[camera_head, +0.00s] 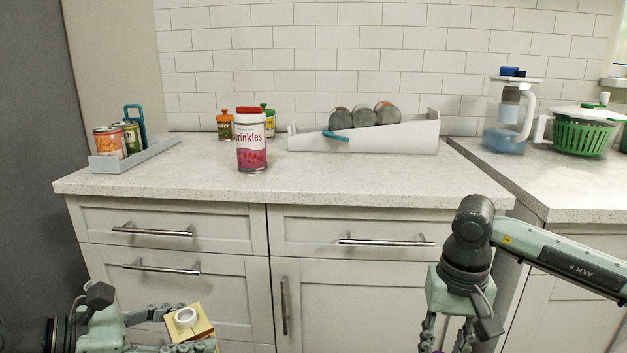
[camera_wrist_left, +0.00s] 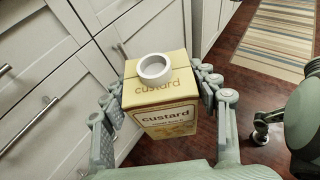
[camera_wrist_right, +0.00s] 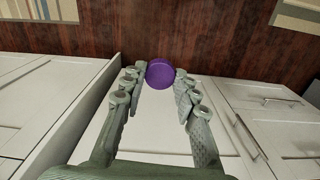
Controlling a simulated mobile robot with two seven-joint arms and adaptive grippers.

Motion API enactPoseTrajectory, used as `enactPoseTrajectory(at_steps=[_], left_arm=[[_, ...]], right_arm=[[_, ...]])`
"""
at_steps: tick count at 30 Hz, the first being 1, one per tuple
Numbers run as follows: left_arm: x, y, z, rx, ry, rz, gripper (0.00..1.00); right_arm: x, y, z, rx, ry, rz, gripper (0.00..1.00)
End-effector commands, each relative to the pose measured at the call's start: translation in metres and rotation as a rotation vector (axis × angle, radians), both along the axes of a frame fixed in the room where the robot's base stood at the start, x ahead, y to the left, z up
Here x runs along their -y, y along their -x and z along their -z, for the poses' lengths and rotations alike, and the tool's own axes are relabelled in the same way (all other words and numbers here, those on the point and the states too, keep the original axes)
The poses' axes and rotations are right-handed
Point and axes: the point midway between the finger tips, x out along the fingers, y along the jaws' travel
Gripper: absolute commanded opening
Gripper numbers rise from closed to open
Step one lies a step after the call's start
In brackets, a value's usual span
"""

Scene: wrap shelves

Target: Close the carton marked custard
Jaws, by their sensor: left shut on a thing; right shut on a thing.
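The yellow custard carton (camera_wrist_left: 165,105) is held upright between the fingers of my left gripper (camera_wrist_left: 160,92). A white ring-shaped spout (camera_wrist_left: 154,66) stands on its top, with no cap on it. In the head view the carton (camera_head: 201,330) shows low in the picture, in front of the drawers. My right gripper (camera_wrist_right: 160,82) is shut on a round purple cap (camera_wrist_right: 160,73) at its fingertips. In the head view the right gripper (camera_head: 448,342) points down, well to the right of the carton, its fingertips cut off by the bottom edge.
The counter (camera_head: 350,182) bears a sprinkles jar (camera_head: 252,150), a tray of cans (camera_head: 150,150), a white rack with several cans (camera_head: 345,142) and spice jars behind. A blender jug (camera_head: 505,135) and green spinner (camera_head: 580,137) stand at right. Drawer handles (camera_head: 155,230) jut out near my left gripper.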

Motion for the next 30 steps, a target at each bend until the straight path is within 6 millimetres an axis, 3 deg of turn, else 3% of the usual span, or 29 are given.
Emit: enactPoseTrajectory(at_steps=[6, 23, 26, 30], left_arm=[[0.007, 0.005, 0.004, 0.003, 0.002, 0.008, 0.02], [0.01, 0.005, 0.005, 0.003, 0.0, 0.024, 0.02], [0.02, 0.006, 0.006, 0.002, 0.001, 0.078, 0.02], [0.049, 0.009, 0.011, 0.002, 0.0, 0.228, 0.02]], right_arm=[[-0.018, -0.004, -0.003, 0.0, -0.001, -0.182, 0.21], [-0.019, -0.004, -0.002, -0.002, -0.001, -0.191, 0.21], [-0.019, -0.004, -0.002, -0.002, -0.001, -0.191, 0.21], [-0.019, -0.004, -0.002, -0.002, -0.001, -0.19, 0.21]])
